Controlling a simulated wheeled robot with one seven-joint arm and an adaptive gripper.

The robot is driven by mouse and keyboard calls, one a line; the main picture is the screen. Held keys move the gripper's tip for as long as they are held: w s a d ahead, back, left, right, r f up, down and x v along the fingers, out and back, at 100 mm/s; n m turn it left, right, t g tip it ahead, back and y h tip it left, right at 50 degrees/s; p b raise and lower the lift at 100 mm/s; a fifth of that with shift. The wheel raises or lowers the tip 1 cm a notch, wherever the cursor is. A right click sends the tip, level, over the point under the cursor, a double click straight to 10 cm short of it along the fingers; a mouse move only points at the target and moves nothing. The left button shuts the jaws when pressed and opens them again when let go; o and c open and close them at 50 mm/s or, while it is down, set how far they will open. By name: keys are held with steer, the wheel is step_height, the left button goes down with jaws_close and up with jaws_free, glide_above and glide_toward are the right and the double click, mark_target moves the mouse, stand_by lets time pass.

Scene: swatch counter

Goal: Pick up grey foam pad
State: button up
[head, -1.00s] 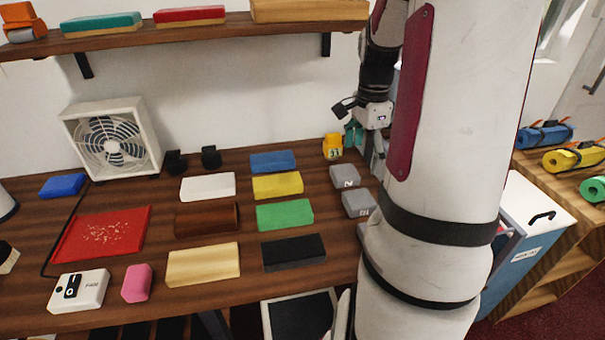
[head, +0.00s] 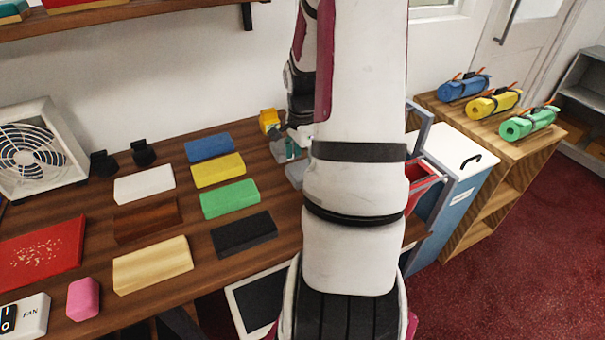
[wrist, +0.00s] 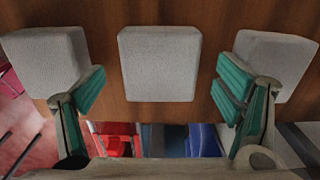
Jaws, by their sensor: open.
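Three light grey blocks lie in a row on the wooden counter in the wrist view: a left one (wrist: 42,58), a middle grey foam pad (wrist: 160,62) and a right one (wrist: 275,60). They look alike in colour. My gripper (wrist: 160,85) is open, with teal-lined fingers spread to either side of the middle pad, apart from it. The fingers overlap the inner parts of the outer two blocks in the picture.
Green (head: 229,198), yellow (head: 218,170), blue (head: 210,147) and black (head: 244,233) blocks lie left of my gripper. A small yellow object (head: 269,122) stands behind it. Past the counter edge, red (wrist: 115,140) and blue (wrist: 203,140) bins show below.

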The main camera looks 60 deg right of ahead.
step_height(320, 180, down, 2)
steer(key=shift+f, duration=0.1)
steer(key=c, duration=0.9)
steer(key=shift+c, duration=0.2)
